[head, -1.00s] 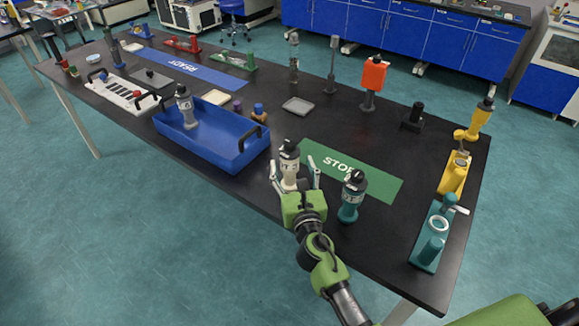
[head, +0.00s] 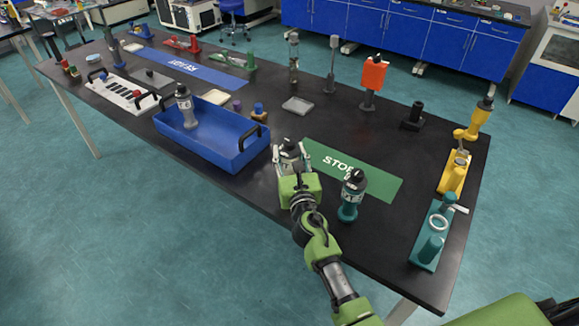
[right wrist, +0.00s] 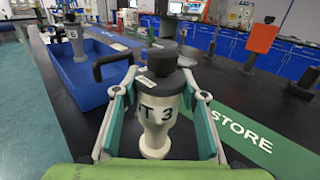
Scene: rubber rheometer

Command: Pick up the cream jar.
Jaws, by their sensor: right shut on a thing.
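The cream jar (right wrist: 158,115) has a dark grey cap and dark lettering that reads "T 3" in the right wrist view. It stands upright between the fingers of my right gripper (right wrist: 160,112), which is shut on it. In the head view the jar (head: 290,156) is mostly hidden by my right gripper (head: 291,162), at the front edge of the black table, between the blue tray and the green mat. I cannot tell whether the jar's base touches the table. My left gripper is not in view.
A blue tray (head: 215,153) with a grey jar (head: 186,108) is just left of my gripper. Teal (head: 431,250) and yellow (head: 453,173) fixtures stand at the right end.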

